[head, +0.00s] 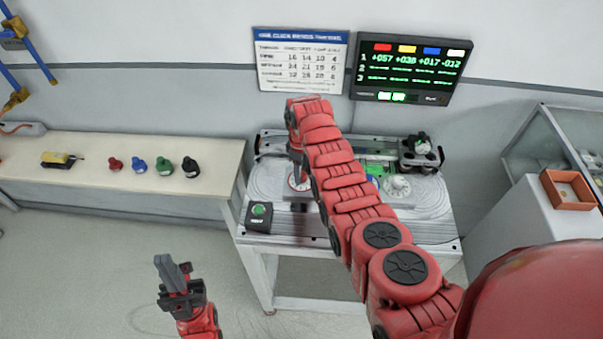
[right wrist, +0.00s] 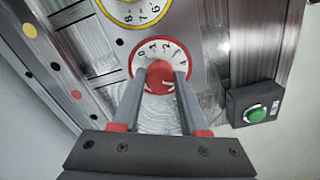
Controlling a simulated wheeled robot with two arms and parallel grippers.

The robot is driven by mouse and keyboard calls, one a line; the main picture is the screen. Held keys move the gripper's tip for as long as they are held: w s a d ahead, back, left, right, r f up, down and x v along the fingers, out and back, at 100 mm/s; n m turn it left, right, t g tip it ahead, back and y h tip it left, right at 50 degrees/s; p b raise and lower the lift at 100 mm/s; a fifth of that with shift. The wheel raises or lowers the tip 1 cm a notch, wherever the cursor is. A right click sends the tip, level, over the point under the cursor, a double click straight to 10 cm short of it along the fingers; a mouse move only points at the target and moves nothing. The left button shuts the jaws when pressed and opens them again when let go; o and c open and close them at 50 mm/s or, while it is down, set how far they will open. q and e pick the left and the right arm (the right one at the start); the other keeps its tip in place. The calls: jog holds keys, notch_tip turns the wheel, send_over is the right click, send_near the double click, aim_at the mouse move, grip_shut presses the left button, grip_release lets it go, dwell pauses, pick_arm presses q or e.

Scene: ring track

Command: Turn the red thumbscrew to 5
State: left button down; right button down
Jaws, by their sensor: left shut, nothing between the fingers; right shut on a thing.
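The red thumbscrew (right wrist: 160,76) sits in the middle of a white numbered dial (right wrist: 177,50) in the right wrist view. My right gripper (right wrist: 162,78) is shut on the thumbscrew, with one finger on each side. Low digits such as 0, 1 and 2 show along the dial's upper rim. The fingers hide part of the dial, and the pointer's exact reading is unclear. In the head view the white dial (head: 299,183) shows below my right gripper (head: 296,172), and the arm hides the thumbscrew. My left gripper (head: 170,272) is shut and empty, low over the floor.
A yellow-ringed dial (right wrist: 137,12) lies beside the red one. A green button box (head: 258,214) stands at the worktable's (head: 425,220) front left. A wall screen (head: 411,72) shows +057 under red. Several coloured knobs (head: 139,166) stand on the left bench (head: 100,192).

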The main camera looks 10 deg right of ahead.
dwell(0.4)
jog(key=shift+c, duration=2.2)
grip_release()
jog(key=shift+w+r, duration=0.1)
jog(key=shift+r, duration=0.15)
notch_tip(320, 180, up, 6)
jog(key=shift+f+b, duration=0.1)
jog(key=shift+b, duration=1.1)
notch_tip(320, 180, up, 11)
jog(key=p, duration=1)
